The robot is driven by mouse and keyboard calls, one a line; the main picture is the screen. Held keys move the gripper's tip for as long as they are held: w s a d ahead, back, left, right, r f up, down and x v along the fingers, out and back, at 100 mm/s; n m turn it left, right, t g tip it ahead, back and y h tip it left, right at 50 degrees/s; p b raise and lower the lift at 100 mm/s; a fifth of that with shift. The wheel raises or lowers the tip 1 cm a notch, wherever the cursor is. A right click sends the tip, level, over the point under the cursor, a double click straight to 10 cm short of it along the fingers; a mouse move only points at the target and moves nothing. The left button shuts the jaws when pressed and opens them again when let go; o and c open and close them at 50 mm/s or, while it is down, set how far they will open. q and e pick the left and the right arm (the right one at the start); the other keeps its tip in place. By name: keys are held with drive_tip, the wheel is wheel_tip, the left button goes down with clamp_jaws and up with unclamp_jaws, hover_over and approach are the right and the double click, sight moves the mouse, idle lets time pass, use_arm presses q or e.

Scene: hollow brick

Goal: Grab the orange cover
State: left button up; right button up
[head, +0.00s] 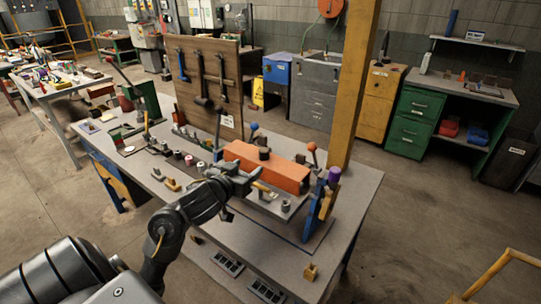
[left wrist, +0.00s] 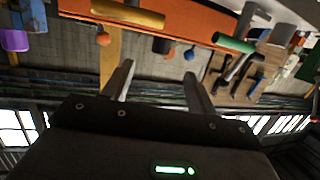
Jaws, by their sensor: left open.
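The orange cover (head: 278,171) is a long block lying on the fixture on the workbench, with a dark knob (head: 264,153) on top. In the left wrist view the orange cover (left wrist: 210,20) runs along the top edge, partly cut off. My left gripper (head: 240,171) is at the near side of the cover, toward its left end, and hides part of it. Its two fingers (left wrist: 157,76) are apart with nothing between them in the left wrist view. I cannot tell whether they touch the cover. My right gripper is not in view.
A wooden tool board (head: 205,80) stands at the back. Ball-topped levers (head: 313,147) flank the cover, and a purple-topped blue piece (head: 331,183) is at its right. The grey bench top (head: 355,205) is clear at right.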

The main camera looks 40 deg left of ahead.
sight(261, 152)
use_arm(q)
drive_tip(key=shift+w+d+r, duration=0.15)
drive_tip(key=shift+w+r, duration=0.05)
drive_tip(key=shift+w, duration=0.45)
drive_tip(key=x, duration=0.2)
drive_tip(key=b+x, duration=0.1)
drive_tip(key=x, duration=0.1)
drive_tip(key=shift+w+a+f, duration=0.1)
drive_tip(key=shift+w+a, duration=0.05)
drive_tip(key=shift+a, duration=0.25)
drive_tip(key=shift+w+b, duration=0.3)
drive_tip(key=shift+w, duration=0.05)
drive_tip(key=x, duration=0.5)
drive_tip(key=shift+b, duration=0.3)
drive_tip(key=shift+a+r, duration=0.1)
drive_tip(key=shift+r, duration=0.15)
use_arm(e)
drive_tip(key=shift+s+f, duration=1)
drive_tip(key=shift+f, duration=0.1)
use_arm(q)
drive_tip(key=shift+s, duration=0.1)
drive_tip(key=shift+c, duration=0.5)
clamp_jaws()
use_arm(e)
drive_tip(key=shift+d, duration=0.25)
